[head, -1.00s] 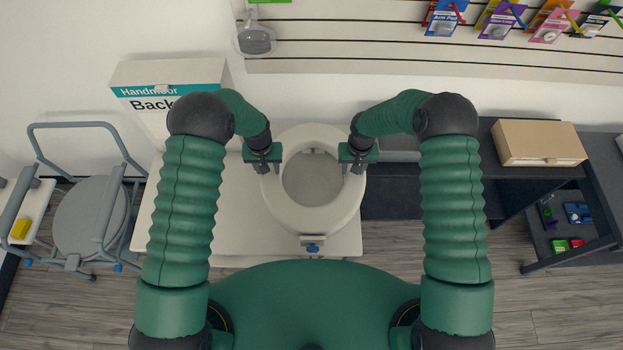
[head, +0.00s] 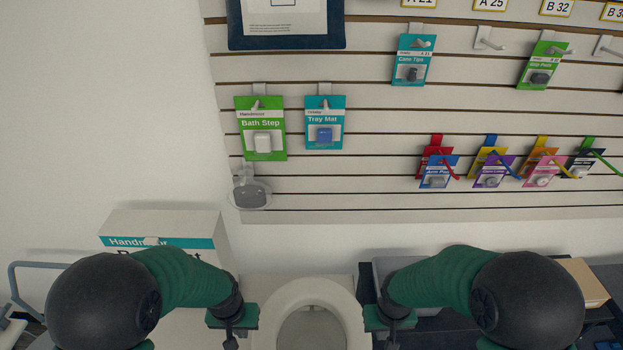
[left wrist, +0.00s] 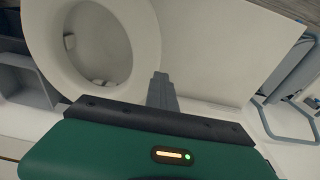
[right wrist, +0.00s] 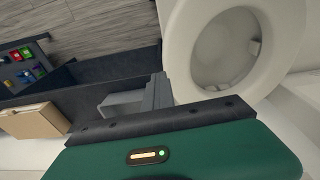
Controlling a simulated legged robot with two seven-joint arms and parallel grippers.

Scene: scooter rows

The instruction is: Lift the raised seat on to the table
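The raised seat (head: 313,297), a thick white ring with an open middle, is at the bottom centre of the head view, its near part cut off. It also shows in the left wrist view (left wrist: 143,35) and the right wrist view (right wrist: 180,45). My left gripper (head: 231,340) is at its left side and my right gripper (head: 391,340) at its right side. The fingers of the left (left wrist: 162,92) and right (right wrist: 158,92) appear together just outside the ring, with nothing seen between them. I cannot tell whether they press on it.
A white Handmoor box (head: 165,225) stands behind my left arm. A grey bin (head: 385,270) and a cardboard box (head: 584,282) are on the right. A slatted wall with hanging packets (head: 260,128) rises behind. A grey-framed chair (left wrist: 285,95) shows in the left wrist view.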

